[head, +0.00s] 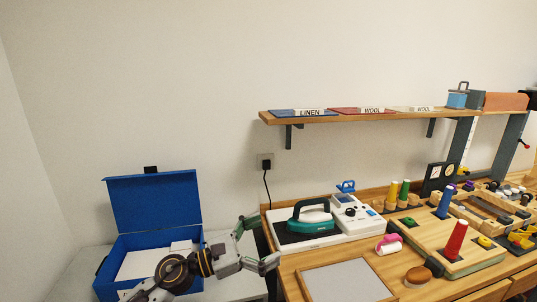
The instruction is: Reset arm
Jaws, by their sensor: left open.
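My left gripper (262,243) is at the lower middle of the head view, beside the left edge of the wooden counter (425,291). Its fingers are spread apart and nothing shows between them. My left arm comes in from the bottom left, in front of the open blue box (152,205). My right gripper is not in this view.
The blue box stands on a pale surface with its lid up and white sheets inside. The counter holds a green iron (311,217), a grey board (345,281), a brown round piece (417,277) and thread spools (455,238). A wall shelf (350,117) bears labelled swatches.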

